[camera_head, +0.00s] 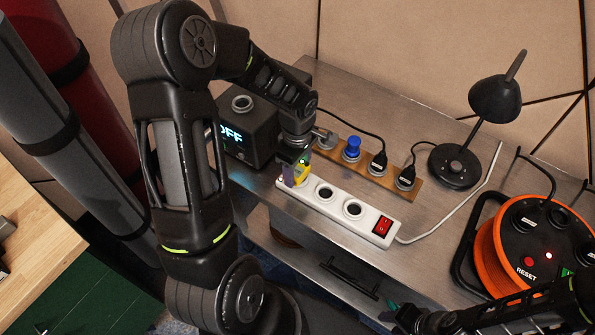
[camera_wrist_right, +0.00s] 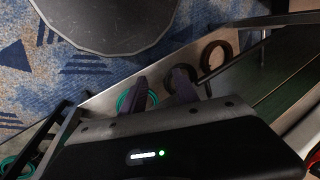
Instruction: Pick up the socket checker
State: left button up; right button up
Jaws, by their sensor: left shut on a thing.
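The yellow socket checker (camera_head: 303,177) with a small green light is at the left end of the white power strip (camera_head: 340,205). My left gripper (camera_head: 294,172) reaches down from above and is shut on it, its fingers hiding part of it. I cannot tell whether the checker still sits in the strip's leftmost socket or is just clear of it. My right gripper (camera_wrist_right: 159,84) is low in front of the bench, far from the checker; in the right wrist view its fingers are apart with nothing between them.
Behind the strip is a wooden socket board (camera_head: 370,172) with a blue plug (camera_head: 351,149) and black plugs. A black box (camera_head: 250,130) with a lit display stands left. A black lamp (camera_head: 455,165) and an orange cable reel (camera_head: 530,250) are right. A drawer handle (camera_head: 350,278) is on the bench front.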

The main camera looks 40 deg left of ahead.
aim_at(298, 168)
pick_arm(q)
grip_shut()
notch_tip(298, 168, up, 10)
jog(key=shift+r+b, duration=0.1)
jog(key=shift+b, duration=0.6)
jog(key=shift+d, duration=0.15)
dwell(0.3)
